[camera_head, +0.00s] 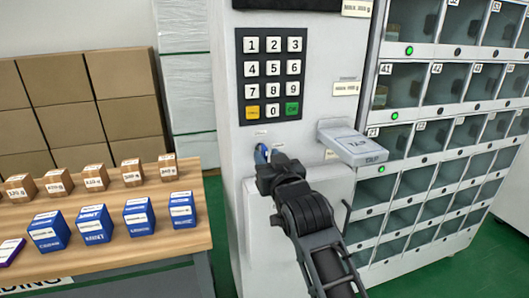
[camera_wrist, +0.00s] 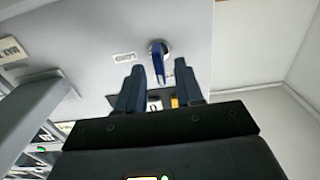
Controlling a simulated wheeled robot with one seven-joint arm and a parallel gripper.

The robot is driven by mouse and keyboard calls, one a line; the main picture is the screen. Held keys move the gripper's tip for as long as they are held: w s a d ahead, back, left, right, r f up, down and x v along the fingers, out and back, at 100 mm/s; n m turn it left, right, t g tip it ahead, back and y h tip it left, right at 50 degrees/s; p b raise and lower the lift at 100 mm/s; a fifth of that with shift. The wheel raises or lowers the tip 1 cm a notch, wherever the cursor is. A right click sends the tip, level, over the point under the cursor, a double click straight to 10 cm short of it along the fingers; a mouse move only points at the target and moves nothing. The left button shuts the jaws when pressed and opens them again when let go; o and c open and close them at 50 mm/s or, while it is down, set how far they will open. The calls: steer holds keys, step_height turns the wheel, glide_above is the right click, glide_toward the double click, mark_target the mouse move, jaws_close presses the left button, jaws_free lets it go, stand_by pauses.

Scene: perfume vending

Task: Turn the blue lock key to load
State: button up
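The blue lock key (camera_wrist: 158,62) sits in a round lock on the pale machine front, with a small label (camera_wrist: 124,57) beside it. In the head view the key (camera_head: 261,151) shows below the keypad, partly hidden by my gripper (camera_head: 266,168). In the wrist view the two fingers of my gripper (camera_wrist: 159,82) are apart, one on each side of the key's lower end. I cannot tell whether either finger touches the key.
A keypad (camera_head: 270,72) is above the lock. A white projecting unit (camera_head: 352,145) sticks out to the right. Lockers with glass doors (camera_head: 405,85) stand further right. A wooden table (camera_head: 120,215) with blue and brown boxes is at left.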

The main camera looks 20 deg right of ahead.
mark_target(266, 156)
steer(key=shift+w, duration=1.55)
jaws_close()
